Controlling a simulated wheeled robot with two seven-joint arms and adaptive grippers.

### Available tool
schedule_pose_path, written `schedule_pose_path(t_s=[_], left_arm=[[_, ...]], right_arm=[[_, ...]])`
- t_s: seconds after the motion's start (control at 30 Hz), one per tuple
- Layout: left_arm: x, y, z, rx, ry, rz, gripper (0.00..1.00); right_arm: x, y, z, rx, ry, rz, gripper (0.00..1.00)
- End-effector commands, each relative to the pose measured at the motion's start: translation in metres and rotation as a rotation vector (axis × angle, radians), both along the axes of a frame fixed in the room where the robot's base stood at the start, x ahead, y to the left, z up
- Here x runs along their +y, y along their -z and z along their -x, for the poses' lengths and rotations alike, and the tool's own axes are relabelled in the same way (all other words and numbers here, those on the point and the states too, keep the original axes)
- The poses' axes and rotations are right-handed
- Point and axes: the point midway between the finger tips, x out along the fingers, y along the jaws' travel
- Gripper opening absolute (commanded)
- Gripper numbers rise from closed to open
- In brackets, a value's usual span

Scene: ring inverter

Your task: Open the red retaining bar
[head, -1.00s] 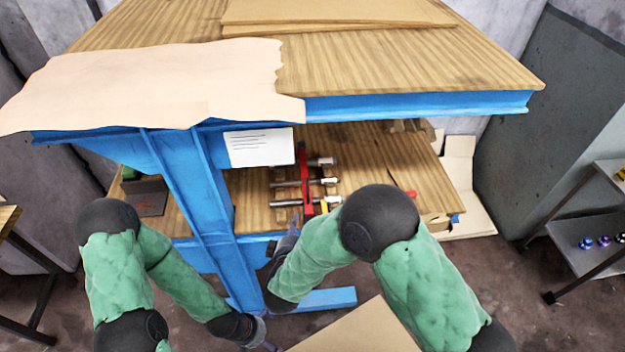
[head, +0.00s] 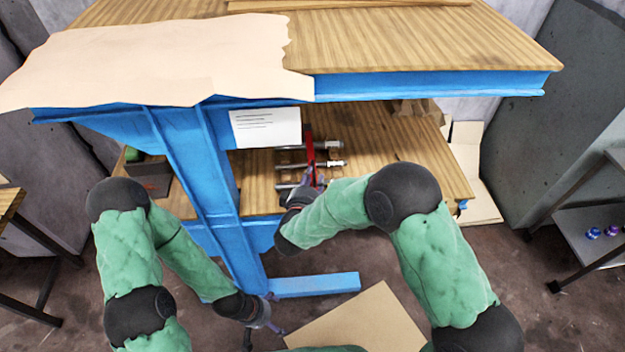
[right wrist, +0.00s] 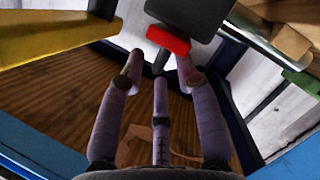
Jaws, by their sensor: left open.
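The red retaining bar (head: 309,150) stands on the shelf under the bench top, beside several metal rods. Its lower part is hidden behind my right gripper (head: 313,182), which reaches the bar's near end. In the right wrist view, the three pale purple fingers of my right gripper (right wrist: 160,65) converge close to a red piece (right wrist: 168,40) with dark parts around it. I cannot tell whether the fingers touch it or whether this is the bar's end. My left gripper (head: 273,326) is open and empty, low down near the floor in front of the bench.
The blue bench frame (head: 205,180) and its upper edge (head: 430,84) box in the shelf. A yellow part (right wrist: 55,35) and a metal cylinder (right wrist: 270,40) flank my right fingers. A cardboard sheet (head: 355,325) lies below.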

Motion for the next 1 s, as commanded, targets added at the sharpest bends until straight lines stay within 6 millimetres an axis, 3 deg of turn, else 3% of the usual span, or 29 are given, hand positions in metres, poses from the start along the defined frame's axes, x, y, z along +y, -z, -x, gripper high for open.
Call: schedule_pose_path(t_s=[0.33, 0.37, 0.47, 0.5, 0.77, 1.0], left_arm=[[0.000, 0.001, 0.000, -0.001, 0.000, 0.000, 1.00], [0.000, 0.001, 0.000, -0.001, 0.000, 0.000, 1.00], [0.000, 0.001, 0.000, 0.000, 0.000, 0.000, 1.00], [0.000, 0.001, 0.000, -0.001, 0.000, 0.000, 1.00], [0.000, -0.002, 0.000, 0.000, 0.000, 0.000, 1.00], [0.000, -0.029, 0.000, 0.000, 0.000, 0.000, 1.00]], right_arm=[[-0.002, 0.001, -0.004, 0.000, 0.000, 0.001, 0.33], [-0.002, 0.001, -0.004, 0.000, 0.000, 0.001, 0.30], [-0.002, 0.001, -0.004, 0.000, 0.000, 0.000, 0.02], [-0.002, 0.001, -0.004, 0.000, 0.000, 0.000, 0.00], [-0.001, 0.000, -0.004, 0.006, -0.002, 0.001, 0.00], [-0.001, -0.015, -0.007, 0.049, -0.002, 0.002, 0.00]])
